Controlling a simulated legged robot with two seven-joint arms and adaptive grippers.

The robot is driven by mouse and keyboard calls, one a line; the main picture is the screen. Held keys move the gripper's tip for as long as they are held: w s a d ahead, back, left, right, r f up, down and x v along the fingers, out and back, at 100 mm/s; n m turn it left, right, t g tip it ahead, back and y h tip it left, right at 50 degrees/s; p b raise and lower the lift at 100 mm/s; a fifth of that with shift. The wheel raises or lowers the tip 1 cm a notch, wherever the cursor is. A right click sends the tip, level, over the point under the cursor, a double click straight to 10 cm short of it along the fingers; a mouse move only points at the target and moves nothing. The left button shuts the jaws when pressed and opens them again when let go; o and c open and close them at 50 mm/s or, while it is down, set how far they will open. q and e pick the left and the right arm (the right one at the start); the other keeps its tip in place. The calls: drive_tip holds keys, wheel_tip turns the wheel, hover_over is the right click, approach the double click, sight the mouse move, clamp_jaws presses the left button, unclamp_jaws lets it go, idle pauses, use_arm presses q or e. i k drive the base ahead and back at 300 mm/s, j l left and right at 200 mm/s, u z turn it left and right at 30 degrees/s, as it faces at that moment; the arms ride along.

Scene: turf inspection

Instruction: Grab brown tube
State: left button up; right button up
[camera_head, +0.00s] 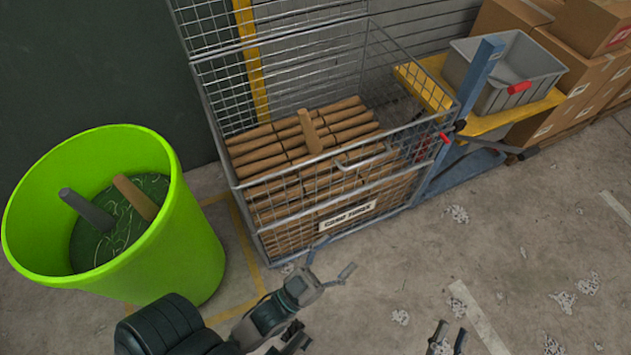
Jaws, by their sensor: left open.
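A brown tube (136,198) stands tilted in the bright green bin (188,250), beside a grey tube (86,209). Many more brown tubes (262,160) lie stacked in the wire cage (228,172), and one brown tube (310,132) lies crosswise or sticks up on top of the stack. My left gripper (335,255) is open and empty, in front of the cage and right of the bin. My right gripper (450,336) shows only its fingertips at the bottom edge; they are apart, with nothing seen between them.
A grey crate (552,72) sits on a yellow platform (420,85) with a blue post (470,85). Cardboard boxes (590,80) are stacked at the upper right. The concrete floor at right is mostly clear, with pale scraps (457,214).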

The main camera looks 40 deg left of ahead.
sight(147, 208)
drive_tip(key=u, duration=2.55)
